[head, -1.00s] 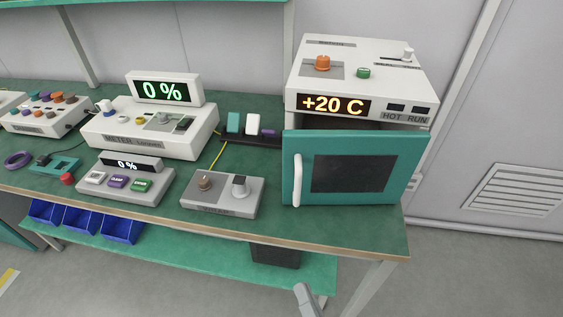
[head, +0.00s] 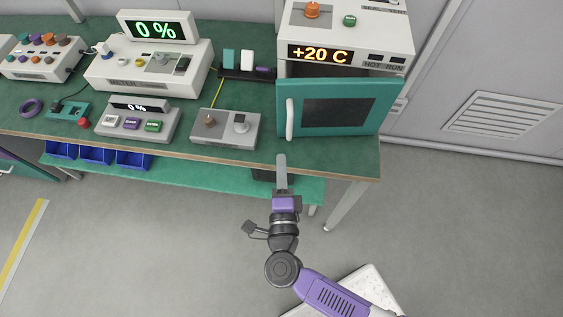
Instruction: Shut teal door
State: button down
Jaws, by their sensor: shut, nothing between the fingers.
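The teal door (head: 352,87) is on the front of the white oven-like box (head: 340,30) at the right end of the bench. It has a dark window and a white vertical handle (head: 290,119) at its left side. A dark gap shows between the door's top edge and the box, so the door looks partly open; how far is hard to tell. My gripper (head: 281,158) is shut and empty. It points toward the bench's front edge, below and slightly left of the handle in the picture, apparently apart from the door.
A lower shelf (head: 215,177) holds blue bins (head: 132,160). Floor (head: 460,230) is clear at right.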

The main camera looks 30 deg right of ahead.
aim_at(279, 121)
jog(key=p+x, duration=0.1)
jog(key=x, duration=0.9)
jog(key=shift+w+d, duration=0.15)
jog(key=shift+w, duration=0.05)
jog(key=shift+m+g+h, duration=0.5)
jog(key=shift+m+h, duration=0.1)
jog(key=shift+h, duration=0.3)
jog(key=x, duration=0.2)
jog(key=b+x, duration=0.1)
jog(key=x, duration=0.2)
jog(key=shift+w+a, duration=0.25)
jog(key=shift+w, duration=0.2)
jog(key=shift+w+d+r, duration=0.1)
jog(key=shift+w+r, duration=0.1)
jog(key=shift+s, duration=0.1)
